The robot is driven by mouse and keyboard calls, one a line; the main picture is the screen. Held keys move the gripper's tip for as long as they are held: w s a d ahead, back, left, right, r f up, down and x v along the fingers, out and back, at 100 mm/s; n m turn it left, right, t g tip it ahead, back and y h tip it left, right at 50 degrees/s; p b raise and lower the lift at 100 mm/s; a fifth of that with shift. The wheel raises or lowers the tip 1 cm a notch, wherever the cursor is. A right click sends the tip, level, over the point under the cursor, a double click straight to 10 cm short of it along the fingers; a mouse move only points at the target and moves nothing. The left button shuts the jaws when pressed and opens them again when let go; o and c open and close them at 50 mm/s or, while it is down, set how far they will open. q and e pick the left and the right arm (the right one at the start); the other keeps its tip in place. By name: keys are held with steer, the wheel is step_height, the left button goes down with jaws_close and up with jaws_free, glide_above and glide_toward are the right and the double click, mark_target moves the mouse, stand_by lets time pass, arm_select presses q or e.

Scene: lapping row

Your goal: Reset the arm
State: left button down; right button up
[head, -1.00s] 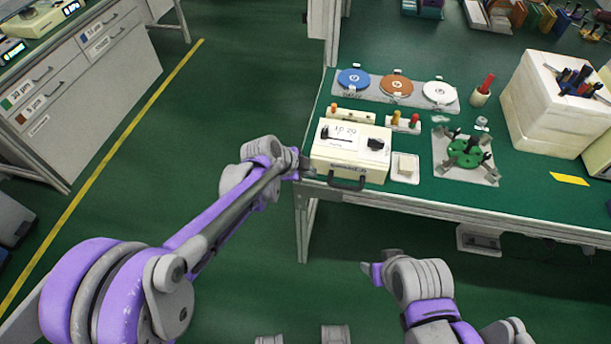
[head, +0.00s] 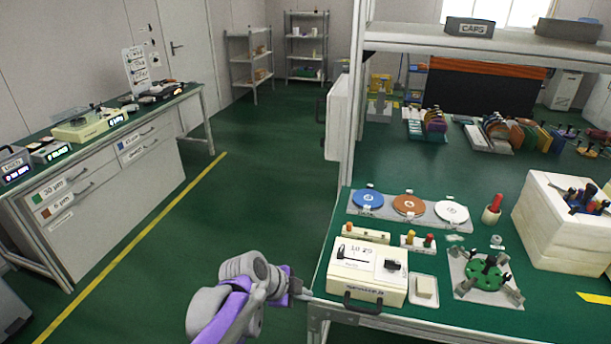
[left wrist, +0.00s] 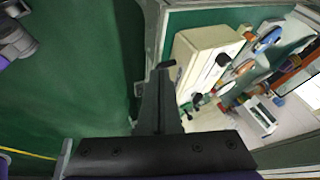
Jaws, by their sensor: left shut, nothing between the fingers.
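My left arm comes in at the bottom of the head view. Its gripper (head: 302,293) is at the left front corner of the green-topped bench (head: 420,315), just left of the cream box machine (head: 378,287). In the left wrist view the dark fingers (left wrist: 160,85) are together and empty, with the cream machine (left wrist: 200,45) beyond them to the right. I cannot tell whether the fingertips touch the bench edge. My right gripper does not show in the head view.
Blue, brown and white discs (head: 451,211) lie behind the machine. A green fixture (head: 487,275) and white block (head: 555,225) stand right. A drawer cabinet (head: 110,205) stands far left. Open green floor (head: 240,190) and a yellow line (head: 130,240) lie between.

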arm_select(q)
steer(key=s+a+r+n+y+p, duration=0.1)
steer(key=s+a+n+y+p, duration=0.2)
steer(key=s+a+n, duration=0.6)
steer(key=s+a+r+n+t+y+p, duration=0.1)
steer(key=s+a+r+n+y+p, duration=0.1)
steer(key=s+a+n, duration=0.7)
steer(key=s+n+y+p, duration=0.1)
steer(key=s, duration=0.3)
steer(key=shift+n, duration=0.4)
steer(key=shift+r, duration=0.1)
